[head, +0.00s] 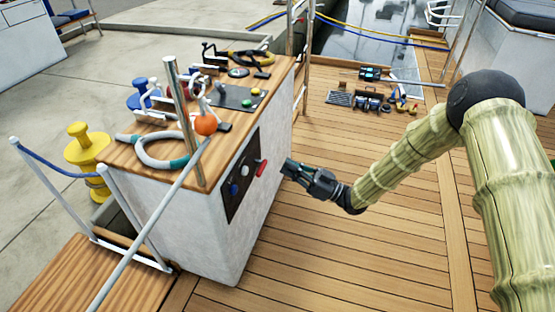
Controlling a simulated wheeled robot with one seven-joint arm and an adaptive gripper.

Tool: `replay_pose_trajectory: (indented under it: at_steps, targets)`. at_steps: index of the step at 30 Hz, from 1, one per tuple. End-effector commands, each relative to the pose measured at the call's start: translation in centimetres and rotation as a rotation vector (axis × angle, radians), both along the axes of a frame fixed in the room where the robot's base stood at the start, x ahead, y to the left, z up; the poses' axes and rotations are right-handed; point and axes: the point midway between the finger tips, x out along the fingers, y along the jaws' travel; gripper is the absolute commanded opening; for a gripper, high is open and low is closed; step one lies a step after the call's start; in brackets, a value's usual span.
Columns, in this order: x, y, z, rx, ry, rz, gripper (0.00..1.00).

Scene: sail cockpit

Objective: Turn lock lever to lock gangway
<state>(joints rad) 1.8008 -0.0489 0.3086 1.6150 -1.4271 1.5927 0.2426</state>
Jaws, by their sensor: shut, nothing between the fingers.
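My gripper (287,166) is in the middle of the head view, at the end of my arm reaching in from the right. It is shut and empty, and points left toward the side of the white console. A dark panel (236,197) on that side carries a red lever-like part (261,167), a white round part and a blue one. The fingertips are just right of the red part, with a small gap in the picture. I cannot tell for sure which part is the lock lever. The gangway (60,283), with white rails and blue rope, is at lower left.
The white console (203,238) has a wooden top crowded with a hose (150,157), an orange ball (206,124), a metal post and fittings. A yellow bollard (88,148) stands left. Small gear (370,101) lies on the deck behind. The wooden deck right of the console is clear.

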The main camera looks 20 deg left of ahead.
Motion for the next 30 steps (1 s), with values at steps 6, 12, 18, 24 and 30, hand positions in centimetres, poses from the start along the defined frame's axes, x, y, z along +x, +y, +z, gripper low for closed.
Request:
replay_pose_trajectory:
  at_steps: [6,12,18,24,30]
  targets:
    - [0.0,-2.0,-0.7,0.000,0.000,0.000,0.00]
    - [0.0,-2.4,-0.9,0.000,0.000,0.000,0.00]
    - [0.0,-2.4,-0.9,0.000,0.000,0.000,0.00]
    - [0.0,-2.4,-0.9,0.000,0.000,0.000,0.00]
    - [-0.2,-3.2,-3.1,-0.058,0.064,-0.078,0.00]
